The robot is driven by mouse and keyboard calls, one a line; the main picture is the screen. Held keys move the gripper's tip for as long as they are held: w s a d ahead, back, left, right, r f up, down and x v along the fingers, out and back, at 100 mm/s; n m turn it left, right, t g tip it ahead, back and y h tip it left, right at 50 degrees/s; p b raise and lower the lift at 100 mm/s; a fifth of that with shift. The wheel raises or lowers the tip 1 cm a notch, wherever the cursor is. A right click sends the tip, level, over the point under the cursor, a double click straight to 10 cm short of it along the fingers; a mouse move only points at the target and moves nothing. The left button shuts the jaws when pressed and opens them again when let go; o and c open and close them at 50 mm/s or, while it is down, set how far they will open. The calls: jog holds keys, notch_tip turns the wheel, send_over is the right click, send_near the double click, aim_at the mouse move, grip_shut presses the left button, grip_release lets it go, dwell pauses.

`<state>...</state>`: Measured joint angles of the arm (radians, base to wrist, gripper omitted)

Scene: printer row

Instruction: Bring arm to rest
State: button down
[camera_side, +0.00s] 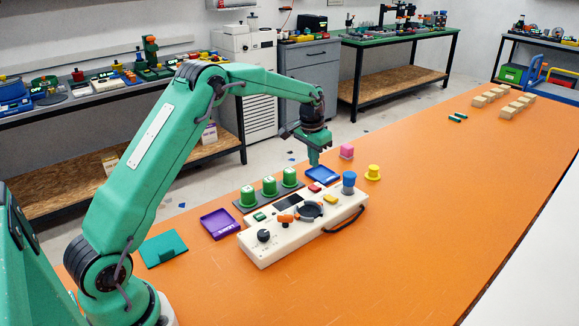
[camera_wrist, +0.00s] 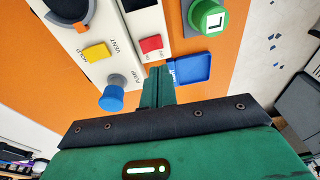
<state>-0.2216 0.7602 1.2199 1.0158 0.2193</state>
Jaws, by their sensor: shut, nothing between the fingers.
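My green arm reaches over the orange table in the side view. My gripper (camera_side: 314,157) points down, shut and empty, above the far edge of the cream control panel (camera_side: 262,246), near the blue tray (camera_side: 322,175). In the wrist view my gripper (camera_wrist: 157,72) shows its fingers together, with the blue tray (camera_wrist: 194,69) just to their right. The panel shows a red button (camera_wrist: 151,43), a yellow button (camera_wrist: 95,52) and a blue knob (camera_wrist: 112,97) there. My fingers appear to touch nothing, but their exact height is hard to tell.
A rack with green knobs (camera_side: 269,187) stands behind the panel. A purple tray (camera_side: 218,224) and a green plate (camera_side: 163,249) lie left. The table's right side is mostly free, with wooden blocks (camera_side: 489,95) far off.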

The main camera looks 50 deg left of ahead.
jog(key=s+d+r+t, duration=0.1)
jog(key=s+d+r, duration=0.3)
jog(key=s+r, duration=0.4)
jog(key=s+d+r+t, duration=0.1)
jog(key=s+d+r, duration=0.3)
jog(key=s+r, duration=0.4)
jog(key=s+d+f+t, duration=0.1)
jog(key=s+d, duration=0.1)
jog(key=s, duration=0.8)
jog(key=s+d+f+t, duration=0.1)
jog(key=s+d, duration=0.2)
jog(key=s, duration=0.8)
jog(key=shift+d, duration=0.2)
